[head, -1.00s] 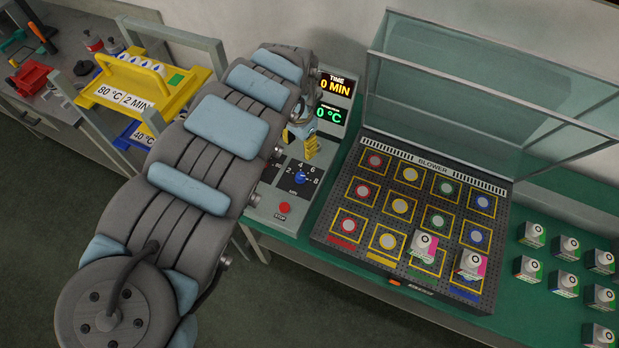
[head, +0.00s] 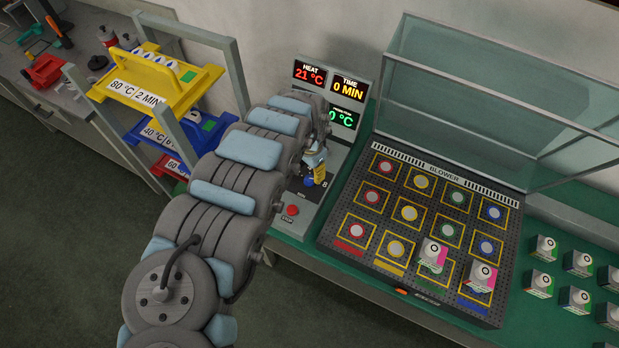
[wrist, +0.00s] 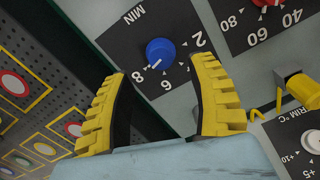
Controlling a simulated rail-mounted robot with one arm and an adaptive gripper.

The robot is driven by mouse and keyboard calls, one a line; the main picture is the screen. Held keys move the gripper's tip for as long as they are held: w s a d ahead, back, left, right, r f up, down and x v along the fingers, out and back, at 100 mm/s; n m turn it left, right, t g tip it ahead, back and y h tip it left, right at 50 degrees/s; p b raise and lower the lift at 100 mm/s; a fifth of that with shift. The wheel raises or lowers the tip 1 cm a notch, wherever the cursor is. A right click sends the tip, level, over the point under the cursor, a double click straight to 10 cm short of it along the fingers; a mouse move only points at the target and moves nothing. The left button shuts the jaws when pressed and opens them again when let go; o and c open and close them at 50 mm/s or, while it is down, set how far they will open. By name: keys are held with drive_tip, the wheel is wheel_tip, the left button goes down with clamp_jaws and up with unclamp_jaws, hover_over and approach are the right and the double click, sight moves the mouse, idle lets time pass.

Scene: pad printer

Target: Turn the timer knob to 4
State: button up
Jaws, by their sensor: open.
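The blue timer knob (wrist: 160,52) sits on a dark dial plate marked MIN in the wrist view, with the numbers 2, 6 and 8 readable around it. A white mark on the knob's lower left edge appears to point toward the 8 side. My gripper (wrist: 158,72) is open, its two yellow ribbed fingers apart on either side of the knob's near side, with nothing between them. In the head view the knob (head: 308,181) is partly hidden by my gripper (head: 316,173). The TIME display (head: 348,88) reads 0 MIN.
The HEAT display (head: 310,74) reads 21 °C. A red knob (wrist: 265,3) and a yellow part (wrist: 298,90) lie right of the dial. A red STOP button (head: 292,210) is in front. The blower tray (head: 330,232) with its raised clear lid stands at right.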

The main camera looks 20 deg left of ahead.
sight(309, 178)
drive_tip(key=shift+f, duration=2.5)
clamp_jaws()
